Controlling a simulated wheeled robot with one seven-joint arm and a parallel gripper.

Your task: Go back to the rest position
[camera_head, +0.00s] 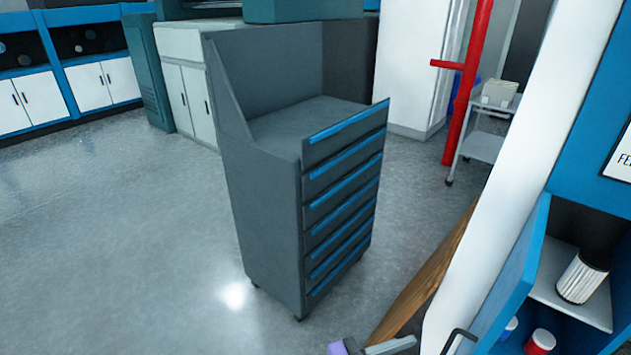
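My gripper is not clearly seen in the head camera view. At the bottom edge, a small purple and grey object (374,346) is cut off by the frame, and I cannot tell what it is. No laminating roll can be made out for certain. A white ribbed cylinder with a dark top (583,277) stands on a shelf inside the open blue cabinet (522,262) at the right.
A grey drawer cabinet with blue handles (272,225) stands on wheels in the middle. A white diagonal panel (520,165) and a brown wooden piece (425,280) are at right. A red post (468,95) and trolley (484,145) stand behind. Floor at left (110,240) is clear.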

